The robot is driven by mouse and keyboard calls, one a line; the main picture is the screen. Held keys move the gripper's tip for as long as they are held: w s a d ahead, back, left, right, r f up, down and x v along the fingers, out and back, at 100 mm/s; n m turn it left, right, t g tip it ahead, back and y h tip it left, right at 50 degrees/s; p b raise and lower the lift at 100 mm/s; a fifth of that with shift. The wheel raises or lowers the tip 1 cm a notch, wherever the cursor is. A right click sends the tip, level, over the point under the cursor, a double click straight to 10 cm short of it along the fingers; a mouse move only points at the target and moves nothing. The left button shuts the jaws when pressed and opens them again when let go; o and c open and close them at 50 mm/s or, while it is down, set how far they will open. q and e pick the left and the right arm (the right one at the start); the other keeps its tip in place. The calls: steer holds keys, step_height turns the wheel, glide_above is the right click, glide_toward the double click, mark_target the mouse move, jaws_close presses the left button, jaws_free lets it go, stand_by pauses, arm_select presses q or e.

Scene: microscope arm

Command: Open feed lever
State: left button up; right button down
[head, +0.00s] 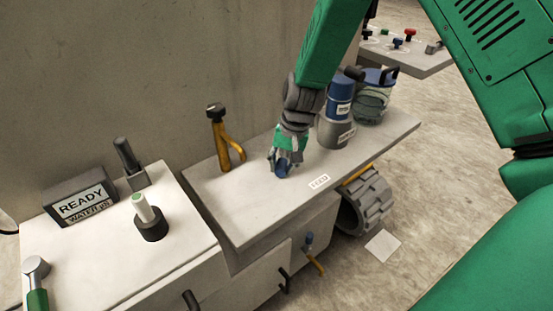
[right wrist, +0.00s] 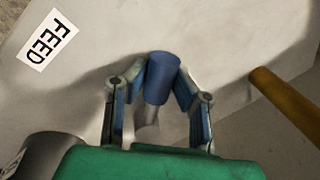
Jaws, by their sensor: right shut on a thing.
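The feed lever (right wrist: 162,78) has a blue cylindrical grip on a grey stem and stands on the grey counter. In the right wrist view, the fingers of my right gripper (right wrist: 160,90) are on both sides of the blue grip, shut on it. In the head view my right gripper (head: 284,165) reaches down to the counter, and only a little blue of the lever (head: 282,170) shows below it. A white label reading FEED (head: 319,181) lies beside it on the counter; it also shows in the right wrist view (right wrist: 48,39). My left gripper is not in view.
A yellow handle with a black top (head: 219,140) stands left of my right gripper. A blue and grey canister (head: 338,110) and a glass jar (head: 371,105) stand to its right. A READY box (head: 82,202) and a white-topped knob (head: 146,214) are on the left cabinet.

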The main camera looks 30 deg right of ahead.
mark_target(305, 170)
steer(key=n+p, duration=0.1)
steer(key=s+d+n, duration=0.1)
steer(key=n+p, duration=0.1)
steer(key=shift+s+d+r+y+p, duration=0.2)
steer(key=shift+d+r+y+p, duration=0.05)
steer(key=shift+y+p, duration=0.05)
steer(key=shift+s+d+n+g+p, duration=0.2)
steer(key=shift+d+n+g+p, duration=0.2)
steer(key=shift+d+n+p, duration=0.4)
steer(key=shift+s+d+f+n+p, duration=0.15)
steer(key=shift+d+n+p, duration=0.45)
steer(key=shift+n, duration=0.6)
steer(key=shift+d+n+g+p, duration=0.4)
steer(key=shift+d+n+p, duration=0.15)
steer(key=shift+d+n, duration=0.5)
steer(key=shift+n, duration=0.25)
steer(key=c, duration=1.3)
jaws_free()
steer(key=shift+s, duration=0.15)
